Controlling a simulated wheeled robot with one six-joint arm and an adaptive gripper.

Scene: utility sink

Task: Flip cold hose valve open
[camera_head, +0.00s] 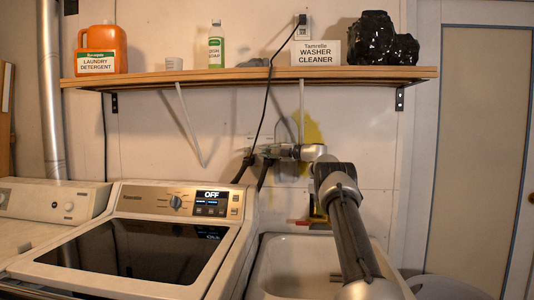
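The hose valves (249,160) are on the wall behind the washer, below the shelf. Dark hoses (243,172) run down from them. My gripper (270,152) reaches in from the right at valve height, its fingers pointing left. Its tip overlaps the right side of the valve area. I cannot tell whether it touches a valve handle. The fingers are small and dark here, so their opening is unclear. The cold valve's handle and its position cannot be made out.
A wooden shelf (250,76) above holds a detergent jug (101,50), a green-labelled bottle (216,46), a washer cleaner box (316,53) and a black bag (380,40). A black cord (264,115) hangs beside the valves. The washer (135,240) and sink (285,265) stand below.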

